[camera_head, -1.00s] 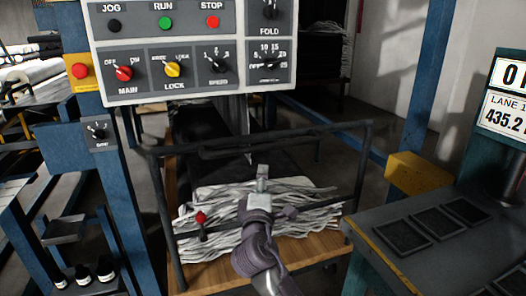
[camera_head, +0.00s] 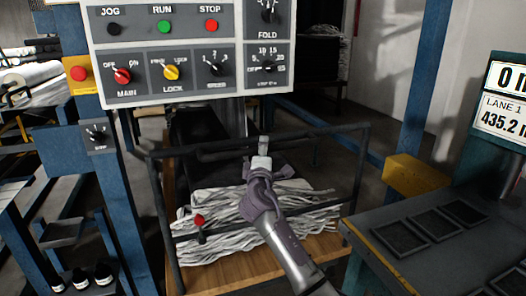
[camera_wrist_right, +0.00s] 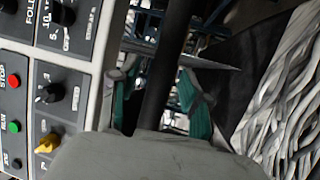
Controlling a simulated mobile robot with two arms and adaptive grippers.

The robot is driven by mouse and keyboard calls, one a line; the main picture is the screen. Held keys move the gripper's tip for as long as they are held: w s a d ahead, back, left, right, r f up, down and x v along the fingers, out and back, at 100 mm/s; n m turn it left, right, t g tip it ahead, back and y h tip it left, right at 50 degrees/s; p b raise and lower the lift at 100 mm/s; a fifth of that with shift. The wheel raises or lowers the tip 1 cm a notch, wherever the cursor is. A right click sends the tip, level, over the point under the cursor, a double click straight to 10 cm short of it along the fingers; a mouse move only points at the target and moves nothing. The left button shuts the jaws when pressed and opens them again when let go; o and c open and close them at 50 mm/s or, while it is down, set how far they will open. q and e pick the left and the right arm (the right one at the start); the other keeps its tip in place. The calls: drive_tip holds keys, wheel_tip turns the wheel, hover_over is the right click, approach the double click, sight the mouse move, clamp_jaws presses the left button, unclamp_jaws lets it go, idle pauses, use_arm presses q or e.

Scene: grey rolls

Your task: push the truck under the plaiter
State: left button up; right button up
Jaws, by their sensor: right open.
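The truck (camera_head: 222,277) has a wooden deck and a dark tubular rail frame, with a loose heap of grey cloth (camera_head: 215,213) on it. It stands below the control panel of the blue-framed machine, which appears to be the plaiter (camera_head: 131,213). My right gripper (camera_head: 264,145) is at the truck's top rail (camera_head: 325,134). In the right wrist view, the teal fingers (camera_wrist_right: 162,100) are apart, with a dark bar (camera_wrist_right: 167,72) between them in the picture. I cannot tell whether they touch it. My left gripper is not in view.
The control panel (camera_head: 190,48) hangs close above the truck. A grey table with dark pads (camera_head: 440,226) and a yellow block (camera_head: 415,172) stand to the right. A red knob (camera_head: 199,220) sits on the truck's lower crossbar. White rolls (camera_head: 35,80) lie at the back left.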

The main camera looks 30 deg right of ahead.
drive_tip(key=shift+c, duration=0.8)
clamp_jaws()
